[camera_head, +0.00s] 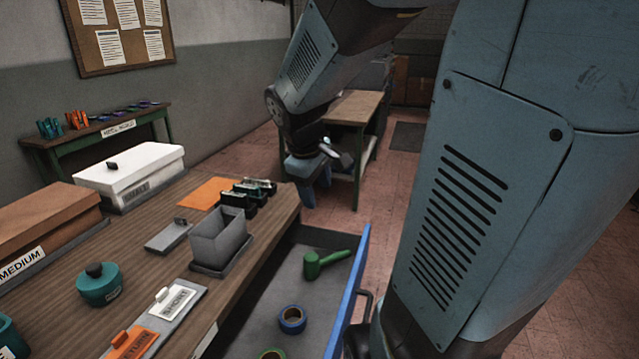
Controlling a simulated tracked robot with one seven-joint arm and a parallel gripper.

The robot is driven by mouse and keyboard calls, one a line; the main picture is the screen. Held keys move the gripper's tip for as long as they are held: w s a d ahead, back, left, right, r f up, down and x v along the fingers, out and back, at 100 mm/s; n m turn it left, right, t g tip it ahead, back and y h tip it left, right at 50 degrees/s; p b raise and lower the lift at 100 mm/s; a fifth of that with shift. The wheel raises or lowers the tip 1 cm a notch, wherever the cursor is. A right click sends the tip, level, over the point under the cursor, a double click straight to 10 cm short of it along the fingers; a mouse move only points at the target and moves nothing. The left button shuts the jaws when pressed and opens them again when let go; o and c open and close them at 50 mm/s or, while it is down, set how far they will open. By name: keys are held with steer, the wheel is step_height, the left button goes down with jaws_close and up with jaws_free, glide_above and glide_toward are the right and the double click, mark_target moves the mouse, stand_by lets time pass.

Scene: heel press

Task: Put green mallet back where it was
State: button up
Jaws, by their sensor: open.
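The green mallet (318,262) lies on the floor of the open drawer (259,303), near its far end. Its head is at the left and its handle points right toward the blue drawer front (349,290). My gripper (308,190) is above and beyond the mallet, past the far corner of the workbench, apart from the mallet. It is open and I see nothing held in it. Its fingertips are small in this view.
Two tape rolls, one blue-edged (292,319) and one green-edged (272,354), lie nearer in the drawer. The workbench (150,265) holds a grey open box (217,238), black clips (247,190), a teal jar (98,285) and lidded boxes. A second table (355,108) stands behind my gripper.

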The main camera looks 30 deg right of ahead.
steer(key=s+a+r+m+t+y, duration=0.1)
steer(key=s+a+r+m, duration=0.1)
steer(key=s, duration=0.3)
steer(key=s+a+r+m+t+y, duration=0.2)
steer(key=s+a+r+m, duration=0.1)
steer(key=s+r+m, duration=0.1)
steer(key=shift+s+r, duration=0.75)
steer(key=shift+s, duration=0.5)
